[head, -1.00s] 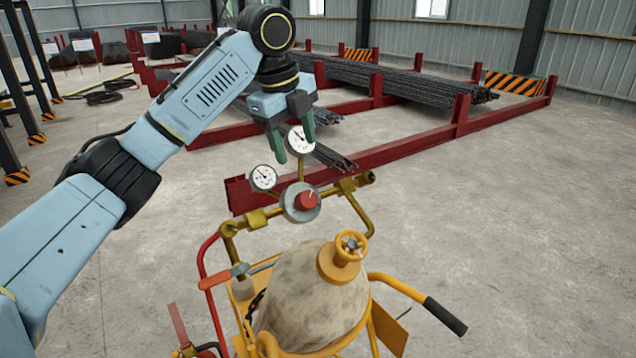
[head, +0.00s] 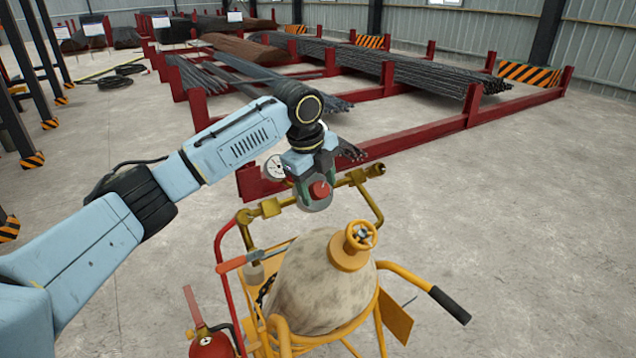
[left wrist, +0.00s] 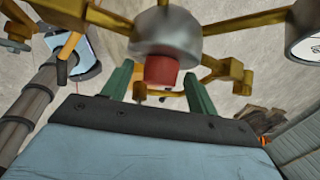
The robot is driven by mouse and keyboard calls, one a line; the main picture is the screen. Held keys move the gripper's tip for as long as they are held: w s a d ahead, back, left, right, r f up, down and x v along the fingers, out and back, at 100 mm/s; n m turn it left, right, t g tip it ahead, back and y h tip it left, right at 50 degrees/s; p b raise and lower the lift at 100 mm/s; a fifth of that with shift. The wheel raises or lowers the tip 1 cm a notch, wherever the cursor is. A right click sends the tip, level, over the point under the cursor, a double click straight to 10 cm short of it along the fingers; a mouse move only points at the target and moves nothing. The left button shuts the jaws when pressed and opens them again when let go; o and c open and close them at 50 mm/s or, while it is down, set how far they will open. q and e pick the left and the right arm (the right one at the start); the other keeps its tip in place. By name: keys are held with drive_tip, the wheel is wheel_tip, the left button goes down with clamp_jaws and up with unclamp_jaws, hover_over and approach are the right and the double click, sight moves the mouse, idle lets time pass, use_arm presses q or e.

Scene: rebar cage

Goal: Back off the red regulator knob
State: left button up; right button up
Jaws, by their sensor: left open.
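The red regulator knob (head: 320,190) sits on the front of the round grey regulator body (head: 316,205), above the cart. My left gripper (head: 318,178) has come down over the regulator and hides part of it. In the left wrist view the knob (left wrist: 161,70) lies between the two green fingers of my left gripper (left wrist: 158,90), which are apart, with a gap on each side of the knob. One gauge (head: 274,167) shows left of the gripper; the other is hidden in the head view, and a gauge rim shows in the left wrist view (left wrist: 305,35). My right gripper is not in view.
A yellow cart holds a dusty cylinder (head: 318,285) with an orange valve wheel (head: 360,236). An orange-handled tool (head: 240,262) and a red extinguisher (head: 212,343) are at its left. Red racks with rebar (head: 425,82) stand behind; the floor at right is clear.

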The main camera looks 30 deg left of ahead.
use_arm(q)
drive_tip(key=shift+c, duration=0.8)
drive_tip(key=c, duration=0.8)
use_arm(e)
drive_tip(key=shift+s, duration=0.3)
